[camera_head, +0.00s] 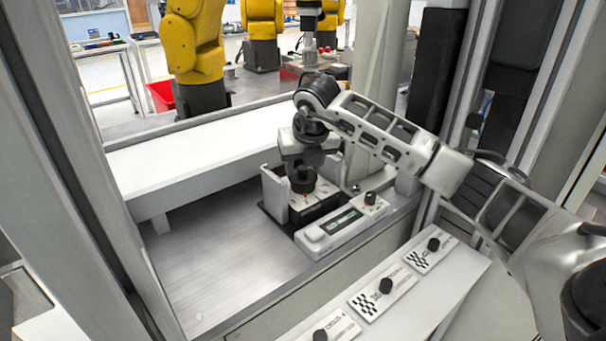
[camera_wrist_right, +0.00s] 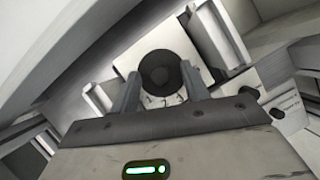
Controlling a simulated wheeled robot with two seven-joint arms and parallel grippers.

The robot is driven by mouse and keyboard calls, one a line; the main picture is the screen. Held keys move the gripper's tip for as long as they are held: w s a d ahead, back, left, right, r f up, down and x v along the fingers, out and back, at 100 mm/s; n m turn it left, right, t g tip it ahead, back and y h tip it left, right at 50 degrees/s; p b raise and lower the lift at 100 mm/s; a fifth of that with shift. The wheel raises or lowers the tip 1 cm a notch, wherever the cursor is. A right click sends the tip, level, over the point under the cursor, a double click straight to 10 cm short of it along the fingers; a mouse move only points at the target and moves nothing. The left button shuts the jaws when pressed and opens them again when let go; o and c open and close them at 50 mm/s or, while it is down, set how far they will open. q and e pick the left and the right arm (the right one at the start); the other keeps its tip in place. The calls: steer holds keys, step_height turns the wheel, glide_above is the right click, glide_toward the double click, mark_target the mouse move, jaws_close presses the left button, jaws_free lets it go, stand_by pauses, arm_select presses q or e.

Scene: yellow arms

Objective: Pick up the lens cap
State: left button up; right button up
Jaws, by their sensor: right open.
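A round black piece, which looks like the lens cap (camera_head: 303,181), sits on a small fixture (camera_head: 269,192) with white upright plates and a black base. It also shows in the right wrist view (camera_wrist_right: 160,73) as a dark disc with a darker centre. My right gripper (camera_head: 304,160) points down just above it. In the right wrist view its two grey fingers stand open, one on each side of the disc. I cannot tell whether they touch it. My left gripper is not in view.
A white box with a display (camera_head: 340,228) and knob stands beside the fixture. A sloped white panel (camera_head: 450,277) with black knobs is in front. A long white ledge (camera_head: 190,155) runs behind. The grey metal surface (camera_head: 215,250) at left is clear. Frame posts stand on both sides.

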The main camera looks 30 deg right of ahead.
jaws_close()
steer(key=shift+r, duration=0.1)
